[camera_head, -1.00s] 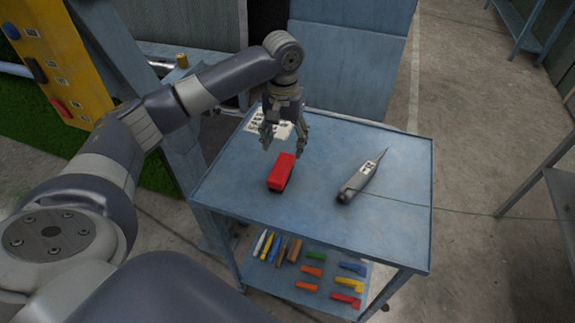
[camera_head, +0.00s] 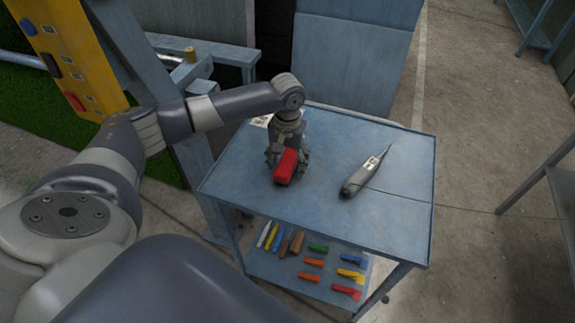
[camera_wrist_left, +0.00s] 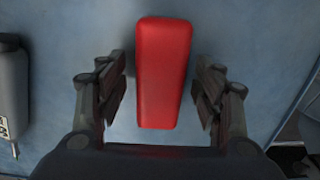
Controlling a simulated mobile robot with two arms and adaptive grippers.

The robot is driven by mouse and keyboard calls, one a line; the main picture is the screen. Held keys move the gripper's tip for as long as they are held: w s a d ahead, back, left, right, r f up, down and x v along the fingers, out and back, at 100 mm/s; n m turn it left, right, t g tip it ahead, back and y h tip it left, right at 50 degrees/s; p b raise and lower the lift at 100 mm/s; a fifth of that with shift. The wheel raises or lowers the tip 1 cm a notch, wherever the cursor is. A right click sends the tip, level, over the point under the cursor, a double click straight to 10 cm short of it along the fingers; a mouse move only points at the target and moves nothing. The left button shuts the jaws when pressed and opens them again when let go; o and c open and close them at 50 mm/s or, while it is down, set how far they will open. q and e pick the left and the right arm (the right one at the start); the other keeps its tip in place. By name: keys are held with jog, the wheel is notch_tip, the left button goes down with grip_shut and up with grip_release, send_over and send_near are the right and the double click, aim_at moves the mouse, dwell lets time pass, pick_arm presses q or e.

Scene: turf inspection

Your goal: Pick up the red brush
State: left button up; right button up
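The red brush (camera_head: 286,166) lies on the blue table top (camera_head: 235,190), left of its middle. My left gripper (camera_head: 287,160) is down at the brush from above, with its fingers around the brush's far part. In the left wrist view the brush (camera_wrist_left: 162,75) lies lengthwise between the two fingers of the gripper (camera_wrist_left: 160,95). A gap of blue table shows on each side, so the fingers are open and apart from the brush. My right gripper is not in view.
A grey pointed tool (camera_head: 366,173) with a white label lies right of the brush; a thin cable runs from it. Several coloured items, including a green one (camera_head: 318,248), lie on the lower shelf. The table's front right is clear.

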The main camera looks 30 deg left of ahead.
pick_arm(q)
jog(key=c, duration=1)
jog(key=shift+o, duration=0.2)
jog(key=shift+r, duration=0.1)
